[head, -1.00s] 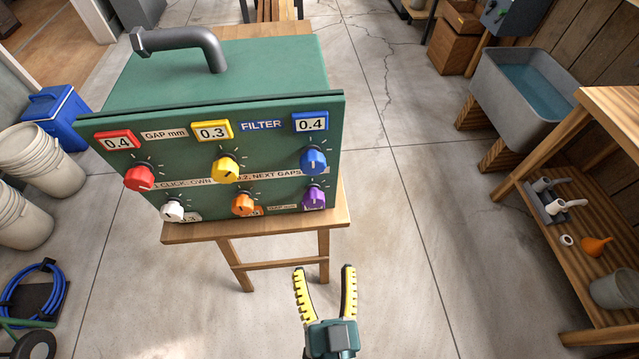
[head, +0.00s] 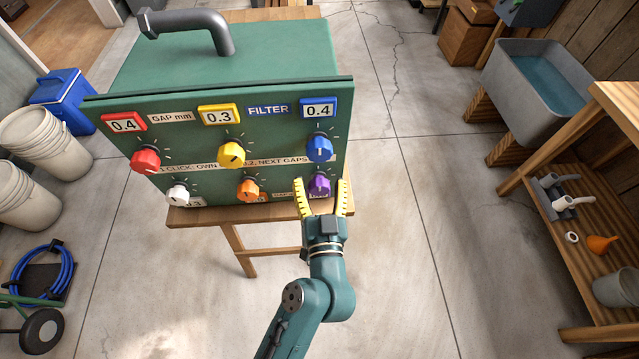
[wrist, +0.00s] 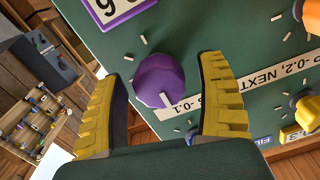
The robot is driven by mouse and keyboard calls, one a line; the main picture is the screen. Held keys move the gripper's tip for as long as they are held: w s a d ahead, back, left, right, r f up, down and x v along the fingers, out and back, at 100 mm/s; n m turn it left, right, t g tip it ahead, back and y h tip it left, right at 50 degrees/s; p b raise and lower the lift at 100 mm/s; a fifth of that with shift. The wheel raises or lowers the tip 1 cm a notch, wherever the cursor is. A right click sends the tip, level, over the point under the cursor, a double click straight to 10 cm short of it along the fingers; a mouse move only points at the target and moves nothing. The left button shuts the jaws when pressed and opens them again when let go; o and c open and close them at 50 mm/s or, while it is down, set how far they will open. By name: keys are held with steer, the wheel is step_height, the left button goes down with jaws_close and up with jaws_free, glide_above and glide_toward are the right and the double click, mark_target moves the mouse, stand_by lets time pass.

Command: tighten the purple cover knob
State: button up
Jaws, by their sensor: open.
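The purple knob (head: 319,184) is at the lower right of the green filter panel (head: 200,100), under the blue knob (head: 319,149). My gripper (head: 323,190) is open in front of the panel, with its yellow fingertips at either side of the purple knob in the head view. In the wrist view the purple knob (wrist: 160,80) shows between and slightly beyond the open fingers, touching neither that I can see. A white pointer line shows on its face. A label ending in -0.1 lies beside it. How deep the fingers reach around it is unclear.
Close by are the orange knob (head: 249,189), white knob (head: 178,194), yellow knob (head: 231,153) and red knob (head: 146,160). The green box stands on a wooden stand (head: 240,216). A wooden shelf (head: 560,230) is at right. The floor between is clear.

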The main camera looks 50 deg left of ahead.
steer(key=c, duration=1.2)
steer(key=shift+m, duration=0.3)
steer(key=m+p, duration=0.2)
steer(key=m, duration=0.2)
steer(key=shift+r, duration=0.15)
steer(key=shift+d+m+p, duration=0.1)
steer(key=shift+m+p, duration=0.85)
steer(key=shift+m, duration=1.15)
steer(key=o, duration=1.2)
steer(key=shift+w, duration=0.1)
steer(key=shift+f, duration=0.2)
